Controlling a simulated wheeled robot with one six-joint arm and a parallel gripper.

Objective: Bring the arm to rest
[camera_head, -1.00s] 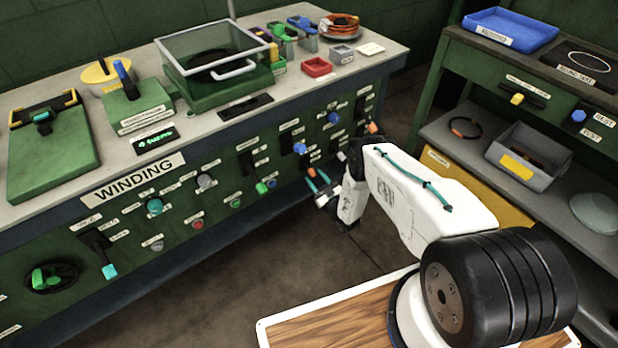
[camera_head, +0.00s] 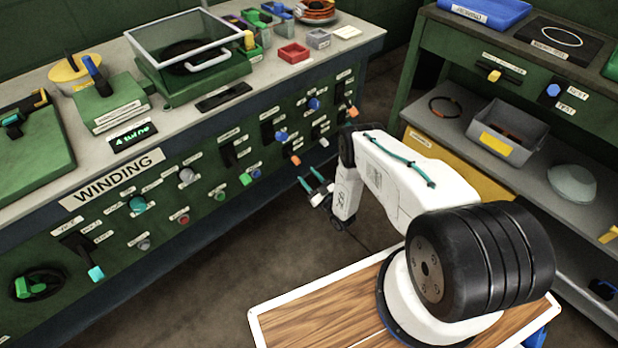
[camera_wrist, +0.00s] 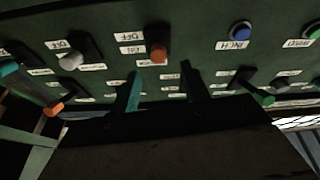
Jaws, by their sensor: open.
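My gripper (camera_head: 311,185) is at the end of my white arm, in front of the right part of the green winding panel (camera_head: 215,197). Its two teal fingers are spread apart with nothing between them. In the wrist view my open gripper (camera_wrist: 160,90) points at the panel's lower edge. An orange-tipped switch (camera_wrist: 158,53) shows just above the gap between the fingers. I cannot tell how far the fingertips are from the panel, but no contact shows.
The winding bench (camera_head: 90,150) runs along the left and back. A shelf unit (camera_head: 480,60) stands on the right, with a grey bin (camera_head: 508,135) and a blue tray (camera_head: 485,10). Open floor (camera_head: 230,275) lies between the bench and my wood-topped base.

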